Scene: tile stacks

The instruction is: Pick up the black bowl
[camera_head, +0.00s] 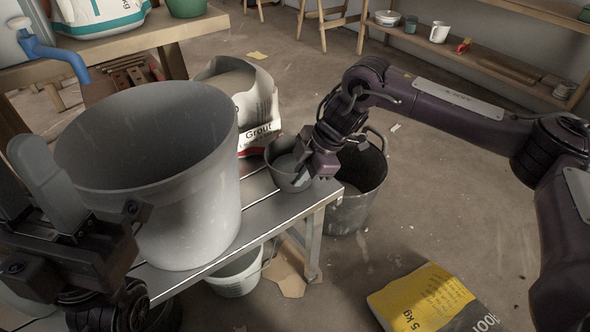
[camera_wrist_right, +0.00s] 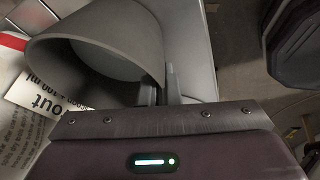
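The bowl (camera_head: 283,172) looks dark grey rather than black and stands near the right end of the metal bench (camera_head: 262,215). It also shows in the wrist view (camera_wrist_right: 118,35), with its mouth facing the camera. My right gripper (camera_head: 300,178) reaches it from the upper right, at its right rim. In the wrist view the two fingers (camera_wrist_right: 160,88) are close together, one inside the bowl and one outside, with the bowl's wall between them. The bowl seems to be still at bench height. My left gripper (camera_head: 28,180) is at the left edge with its fingers apart, empty.
A large grey bucket (camera_head: 150,180) stands on the bench left of the bowl. A grout bag (camera_head: 245,95) is behind it. A dark bucket (camera_head: 360,185) stands on the floor right of the bench. A yellow and grey bag (camera_head: 430,300) lies on the floor. Shelves (camera_head: 490,65) are at the back right.

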